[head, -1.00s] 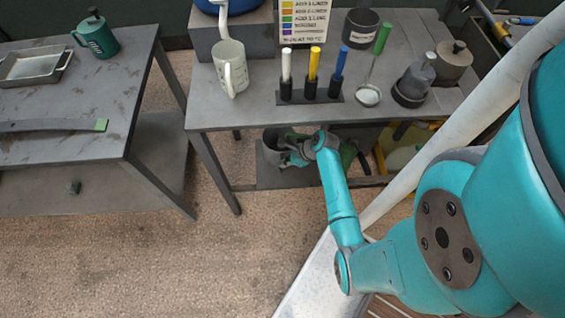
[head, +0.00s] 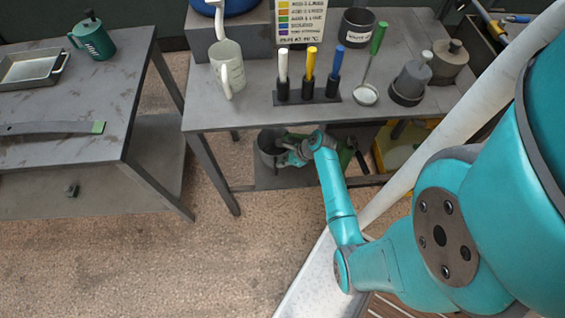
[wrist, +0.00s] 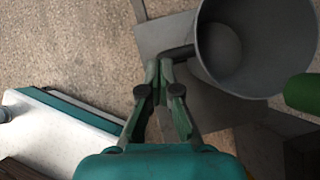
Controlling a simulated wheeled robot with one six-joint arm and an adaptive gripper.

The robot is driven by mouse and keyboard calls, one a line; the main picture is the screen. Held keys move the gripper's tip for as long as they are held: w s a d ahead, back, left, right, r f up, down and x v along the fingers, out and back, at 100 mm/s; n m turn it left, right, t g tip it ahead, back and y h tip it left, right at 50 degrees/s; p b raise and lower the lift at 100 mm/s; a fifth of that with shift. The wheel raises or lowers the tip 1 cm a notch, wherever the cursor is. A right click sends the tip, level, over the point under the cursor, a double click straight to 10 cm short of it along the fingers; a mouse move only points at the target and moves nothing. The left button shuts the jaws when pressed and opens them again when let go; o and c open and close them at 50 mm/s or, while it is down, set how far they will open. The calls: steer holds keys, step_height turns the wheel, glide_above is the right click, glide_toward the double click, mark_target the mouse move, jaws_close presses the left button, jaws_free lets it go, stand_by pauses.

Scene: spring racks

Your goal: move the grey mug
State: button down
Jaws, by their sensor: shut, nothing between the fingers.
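The grey mug (head: 266,150) stands on the low shelf under the rack table, partly hidden by my gripper. In the wrist view the mug (wrist: 262,75) is large at the upper right, with its open mouth and empty inside showing. Its dark handle (wrist: 178,53) points left towards my fingertips. My gripper (wrist: 160,64) is shut with nothing between its green fingers. The fingertips lie at the end of the handle; I cannot tell if they touch it. In the head view my gripper (head: 287,152) is just right of the mug.
A green object (wrist: 303,92) is close at the right of the mug. The table (head: 245,115) above the shelf holds a pale measuring jug (head: 228,72), a tool stand (head: 306,97) and several pots. A second table (head: 130,75) is at the left. Bare floor lies between them.

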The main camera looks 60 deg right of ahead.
steer(key=shift+r, duration=0.7)
